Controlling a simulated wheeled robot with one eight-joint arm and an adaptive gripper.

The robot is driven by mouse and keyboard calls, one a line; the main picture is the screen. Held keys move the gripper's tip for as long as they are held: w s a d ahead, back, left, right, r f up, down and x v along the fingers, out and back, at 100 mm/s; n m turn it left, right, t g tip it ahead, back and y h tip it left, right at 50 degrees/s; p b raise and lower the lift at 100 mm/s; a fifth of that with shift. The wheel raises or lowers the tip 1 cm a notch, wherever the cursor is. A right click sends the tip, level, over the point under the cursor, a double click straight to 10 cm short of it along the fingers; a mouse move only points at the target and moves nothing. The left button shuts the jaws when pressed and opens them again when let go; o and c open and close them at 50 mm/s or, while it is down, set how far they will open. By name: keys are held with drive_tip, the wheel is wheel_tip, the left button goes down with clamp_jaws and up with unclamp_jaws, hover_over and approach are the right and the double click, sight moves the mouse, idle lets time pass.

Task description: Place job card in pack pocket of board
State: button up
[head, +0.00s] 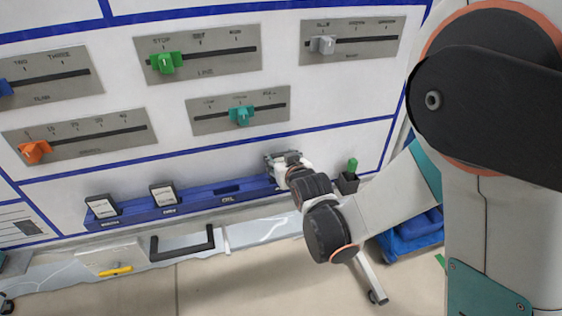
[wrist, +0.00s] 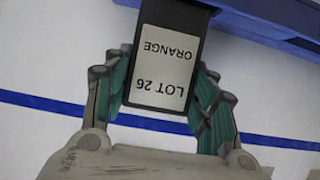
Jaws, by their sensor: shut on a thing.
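My gripper (head: 284,162) is at the right end of the blue pocket rail (head: 130,217) on the board. In the wrist view, its teal fingers are shut on the job card (wrist: 168,55), a black-edged card with a white label reading "LOT 26 ORANGE", seen upside down. The card's far end runs out of the top of the wrist view beside the blue rail (wrist: 262,22). I cannot tell whether that end is inside a pocket. The pocket at the gripper is hidden in the head view, and the rail labels are too small to read surely.
Two other cards (head: 102,207) (head: 164,194) stand in the rail's left pockets. An empty slot (head: 228,189) lies between them and my gripper. A dark cup with a green item (head: 349,178) is close right. Sliders, including a teal one (head: 241,116), sit above.

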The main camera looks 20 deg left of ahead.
drive_tip(key=f+b, duration=0.1)
drive_tip(key=f, duration=0.2)
drive_tip(key=shift+w, duration=0.2)
drive_tip(key=shift+s+r, duration=0.15)
drive_tip(key=shift+r, duration=0.05)
drive_tip(key=shift+f, duration=0.15)
drive_tip(key=o, duration=1)
drive_tip(key=shift+o, duration=0.2)
drive_tip(key=p+v, duration=0.2)
drive_tip(key=v, duration=1)
